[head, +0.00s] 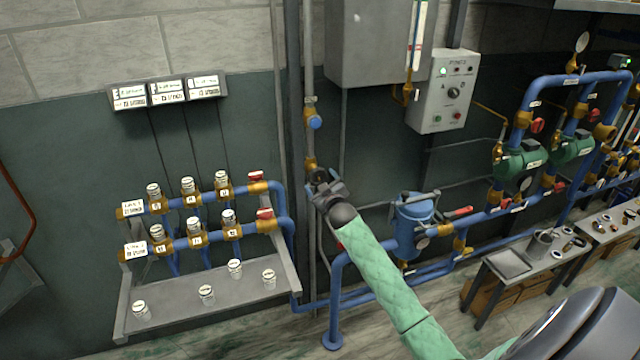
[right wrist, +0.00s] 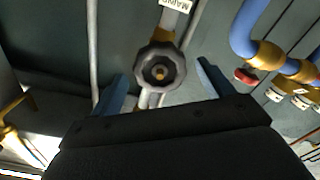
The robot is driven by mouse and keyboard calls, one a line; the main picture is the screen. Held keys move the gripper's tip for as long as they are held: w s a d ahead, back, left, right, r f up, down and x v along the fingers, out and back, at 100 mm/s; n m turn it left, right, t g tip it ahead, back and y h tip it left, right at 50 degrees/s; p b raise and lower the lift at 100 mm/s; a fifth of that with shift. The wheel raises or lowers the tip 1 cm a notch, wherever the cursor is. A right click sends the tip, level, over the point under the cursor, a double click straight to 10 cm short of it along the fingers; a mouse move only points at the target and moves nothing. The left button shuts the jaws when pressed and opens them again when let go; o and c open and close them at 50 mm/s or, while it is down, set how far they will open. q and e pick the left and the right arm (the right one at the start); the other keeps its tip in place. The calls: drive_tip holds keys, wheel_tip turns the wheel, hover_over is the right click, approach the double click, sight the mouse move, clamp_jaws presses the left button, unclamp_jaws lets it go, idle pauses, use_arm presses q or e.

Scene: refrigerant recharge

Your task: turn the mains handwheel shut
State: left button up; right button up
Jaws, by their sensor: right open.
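The mains handwheel (right wrist: 160,68) is a dark, lobed wheel with a brass centre on a vertical pipe, under a white tag (right wrist: 178,4) reading MAINS in the right wrist view. My right gripper (right wrist: 162,85) is open, with one blue-grey finger on each side of the wheel and clear gaps to it. I cannot tell how far the fingers reach along the wheel's depth. In the head view my right gripper (head: 320,182) is at the pipe, below a brass fitting, and largely hides the wheel. My left gripper is not in view.
A blue knob (head: 315,122) sits higher on the same pipe. A manifold with red-handled valves (head: 262,213) stands to the left above a grey shelf (head: 180,308). A blue strainer vessel (head: 414,225) is close on the right. A grey control box (head: 443,92) hangs above.

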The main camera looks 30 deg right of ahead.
drive_tip(key=shift+w, duration=0.3)
drive_tip(key=shift+w+d, duration=0.1)
drive_tip(key=shift+c, duration=0.7)
drive_tip(key=c, duration=0.8)
drive_tip(key=m+p, duration=0.1)
drive_tip(key=m, duration=0.2)
drive_tip(key=shift+r, duration=0.1)
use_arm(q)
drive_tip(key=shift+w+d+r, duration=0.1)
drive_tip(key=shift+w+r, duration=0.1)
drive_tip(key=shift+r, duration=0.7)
use_arm(e)
drive_tip(key=shift+m, duration=0.8)
